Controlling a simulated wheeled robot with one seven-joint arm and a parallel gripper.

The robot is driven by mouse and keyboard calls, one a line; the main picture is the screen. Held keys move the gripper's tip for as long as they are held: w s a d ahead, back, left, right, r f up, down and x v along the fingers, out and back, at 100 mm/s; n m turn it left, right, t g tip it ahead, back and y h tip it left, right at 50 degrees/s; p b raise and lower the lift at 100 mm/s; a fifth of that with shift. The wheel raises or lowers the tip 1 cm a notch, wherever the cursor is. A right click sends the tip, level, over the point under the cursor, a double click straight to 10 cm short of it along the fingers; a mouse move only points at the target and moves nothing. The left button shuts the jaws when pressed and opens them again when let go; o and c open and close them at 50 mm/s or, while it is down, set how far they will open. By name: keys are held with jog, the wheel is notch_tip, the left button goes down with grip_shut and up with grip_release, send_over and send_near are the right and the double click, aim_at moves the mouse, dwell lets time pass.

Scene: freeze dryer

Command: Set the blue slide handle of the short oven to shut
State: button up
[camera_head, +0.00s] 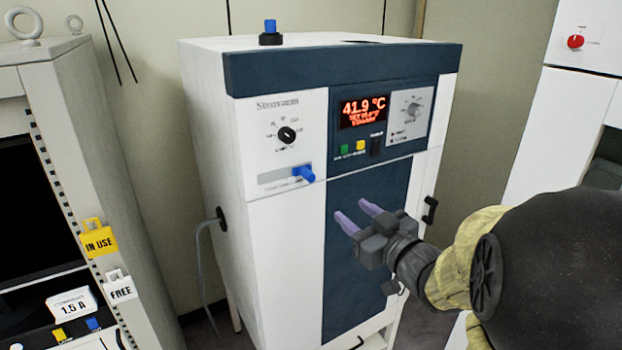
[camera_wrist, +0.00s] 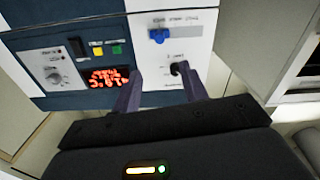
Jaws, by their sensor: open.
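The short oven (camera_head: 270,250) is a white cabinet with dark blue panels and a lit red display. Its blue slide handle (camera_head: 304,173) sits at the right end of a pale horizontal slot below the black knob. The handle also shows in the wrist view (camera_wrist: 158,36), which looks upside down, beyond the fingers and near the slot's left end there. My gripper (camera_head: 357,213) is open and empty in front of the oven's dark door panel, below and right of the handle. Its two purple fingers also show in the wrist view (camera_wrist: 160,78). The slot's small lettering is unreadable.
A black knob (camera_head: 287,134), green and yellow buttons (camera_head: 352,147) and a grey dial (camera_head: 412,109) are on the oven front. A blue-topped fitting (camera_head: 270,33) stands on its roof. A grey rack with tags (camera_head: 99,238) stands left; a white unit (camera_head: 560,120) stands right.

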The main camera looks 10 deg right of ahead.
aim_at(312, 179)
dwell(0.3)
jog(key=p+x, duration=0.4)
jog(key=x, duration=1.3)
jog(key=shift+w, duration=0.25)
grip_shut()
